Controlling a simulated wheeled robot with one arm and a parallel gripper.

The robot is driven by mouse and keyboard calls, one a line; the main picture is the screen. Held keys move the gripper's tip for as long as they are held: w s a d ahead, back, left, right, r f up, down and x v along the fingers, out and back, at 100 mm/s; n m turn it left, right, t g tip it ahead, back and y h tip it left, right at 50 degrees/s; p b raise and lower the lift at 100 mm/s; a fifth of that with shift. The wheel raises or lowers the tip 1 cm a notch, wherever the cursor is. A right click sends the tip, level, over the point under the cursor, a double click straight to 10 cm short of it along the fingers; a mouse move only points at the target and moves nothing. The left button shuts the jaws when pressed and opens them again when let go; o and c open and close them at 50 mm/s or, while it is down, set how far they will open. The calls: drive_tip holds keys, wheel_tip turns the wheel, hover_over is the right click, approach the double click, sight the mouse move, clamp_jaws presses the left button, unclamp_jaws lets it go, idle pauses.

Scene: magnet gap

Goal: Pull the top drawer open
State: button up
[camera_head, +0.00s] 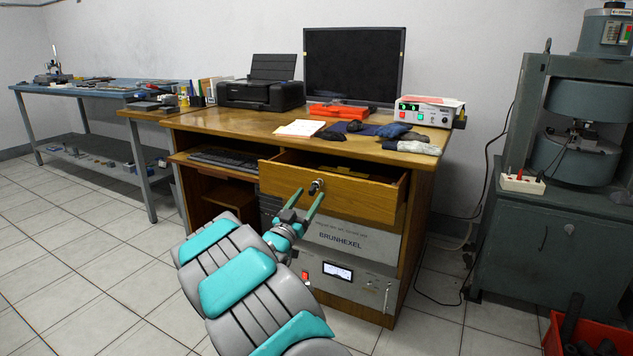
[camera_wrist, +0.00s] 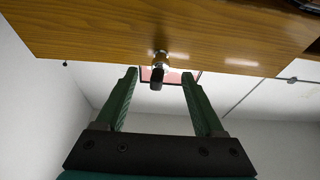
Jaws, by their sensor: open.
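The top drawer (camera_head: 340,193) of the wooden desk is pulled out, and part of its inside shows behind the front panel. Its wooden front also fills the top of the wrist view (camera_wrist: 90,30). A small metal knob with a dark end (camera_head: 316,186) sticks out of the front; it also shows in the wrist view (camera_wrist: 158,64). My gripper (camera_head: 309,193) is open, its two green fingers pointing at the drawer front. In the wrist view the fingertips (camera_wrist: 159,73) lie on either side of the knob with visible space on both sides, not touching it.
The desk top (camera_head: 240,122) holds a printer (camera_head: 262,92), a monitor (camera_head: 354,65), gloves (camera_head: 412,143) and a red-and-white device (camera_head: 430,110). Below the drawer are equipment panels (camera_head: 350,240). A large grey machine (camera_head: 560,190) and a red bin (camera_head: 590,335) stand right. Floor at left is clear.

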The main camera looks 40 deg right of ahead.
drive_tip(key=shift+p+x, duration=0.4)
drive_tip(key=shift+x, duration=1.3)
drive_tip(key=shift+c, duration=1)
drive_tip(key=c, duration=0.9)
clamp_jaws()
drive_tip(key=shift+a, duration=0.15)
drive_tip(key=s+a+b, duration=0.2)
drive_tip(key=s+a, duration=0.1)
drive_tip(key=a, duration=0.5)
drive_tip(key=shift+s, duration=0.2)
drive_tip(key=shift+a, duration=0.2)
